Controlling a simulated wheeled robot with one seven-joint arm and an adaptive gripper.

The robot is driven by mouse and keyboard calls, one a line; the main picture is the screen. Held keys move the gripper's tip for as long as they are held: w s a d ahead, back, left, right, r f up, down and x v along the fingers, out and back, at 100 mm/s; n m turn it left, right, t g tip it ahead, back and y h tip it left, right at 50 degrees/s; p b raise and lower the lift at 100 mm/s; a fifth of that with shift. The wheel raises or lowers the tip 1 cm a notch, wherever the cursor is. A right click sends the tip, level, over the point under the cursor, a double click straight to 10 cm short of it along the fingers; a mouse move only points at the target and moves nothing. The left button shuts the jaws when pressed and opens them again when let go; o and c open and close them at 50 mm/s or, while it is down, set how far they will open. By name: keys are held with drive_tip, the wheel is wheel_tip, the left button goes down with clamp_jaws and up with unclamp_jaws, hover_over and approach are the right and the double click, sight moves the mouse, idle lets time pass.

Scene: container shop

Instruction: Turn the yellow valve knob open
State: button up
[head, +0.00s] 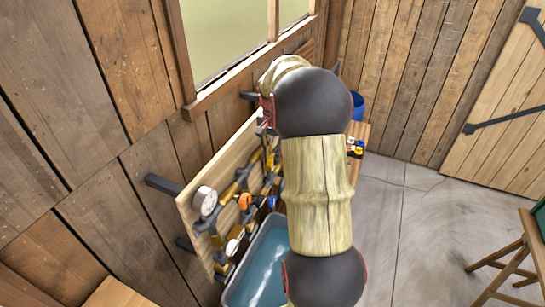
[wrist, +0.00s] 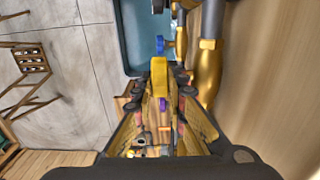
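In the wrist view the yellow valve knob (wrist: 158,76) appears as an upright yellow bar near the picture's middle. My gripper (wrist: 161,93) is around its near end, with one dark fingertip on each side. The fingers look apart, with a gap on both sides of the knob, so I see no firm grip. Brass-coloured pipe (wrist: 208,70) runs close to the right finger. In the head view my arm hides the gripper and the yellow knob.
A blue knob (wrist: 160,45) is just beyond the yellow one. The wooden panel (head: 190,215) carries a round gauge (head: 205,201), an orange knob (head: 245,201) and a white knob (head: 232,247). A grey water tub (head: 235,292) stands below. Concrete floor (head: 405,215) is open to the right.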

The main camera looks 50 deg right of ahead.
clamp_jaws()
